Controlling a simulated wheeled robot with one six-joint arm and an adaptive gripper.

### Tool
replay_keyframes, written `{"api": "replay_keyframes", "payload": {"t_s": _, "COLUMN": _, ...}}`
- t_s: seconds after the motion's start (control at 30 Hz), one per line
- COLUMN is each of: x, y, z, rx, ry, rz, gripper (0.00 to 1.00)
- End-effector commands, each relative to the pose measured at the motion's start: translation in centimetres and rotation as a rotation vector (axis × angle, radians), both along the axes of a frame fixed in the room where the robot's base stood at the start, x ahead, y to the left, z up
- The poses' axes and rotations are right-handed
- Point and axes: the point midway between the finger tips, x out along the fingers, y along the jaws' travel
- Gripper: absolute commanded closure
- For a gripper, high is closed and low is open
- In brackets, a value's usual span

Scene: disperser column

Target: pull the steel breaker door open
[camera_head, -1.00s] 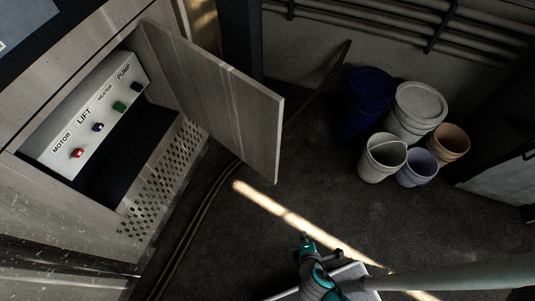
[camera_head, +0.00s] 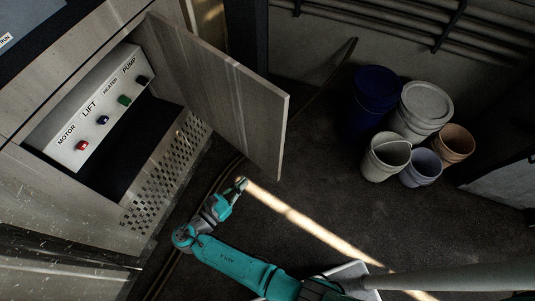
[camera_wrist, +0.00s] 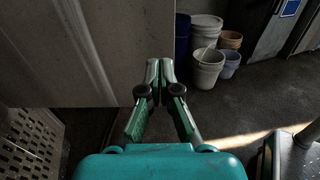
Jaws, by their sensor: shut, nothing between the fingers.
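The steel breaker door (camera_head: 234,97) stands swung well out from the cabinet on its hinge side at the back, in the head view. In the wrist view the door panel (camera_wrist: 60,50) fills the upper left. My gripper (camera_head: 242,182) is in front of the cabinet, below and left of the door's free lower corner in the head view. In the wrist view my gripper (camera_wrist: 160,64) is shut and empty, its fingertips near the door's edge. I cannot tell whether they touch it.
Inside the cabinet a white panel (camera_head: 98,108) has MOTOR, LIFT, HEATER and PUMP buttons. A perforated plate (camera_head: 165,172) lies below. Several buckets (camera_head: 386,157) stand on the floor at right. A cable (camera_head: 328,78) runs along the floor. Floor between door and buckets is clear.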

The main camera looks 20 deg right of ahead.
Motion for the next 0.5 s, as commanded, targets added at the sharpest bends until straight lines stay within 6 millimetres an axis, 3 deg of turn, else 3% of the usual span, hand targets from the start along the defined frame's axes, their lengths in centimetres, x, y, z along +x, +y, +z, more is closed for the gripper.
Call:
{"api": "replay_keyframes", "payload": {"t_s": 0.17, "x": 0.2, "y": 0.6, "z": 0.9, "rx": -0.03, "ry": -0.002, "rz": -0.017, "gripper": 1.0}}
{"api": "replay_keyframes", "payload": {"t_s": 0.5, "x": 2.7, "y": -4.0, "z": 0.9, "rx": -0.029, "ry": -0.002, "rz": -0.02, "gripper": 1.0}}
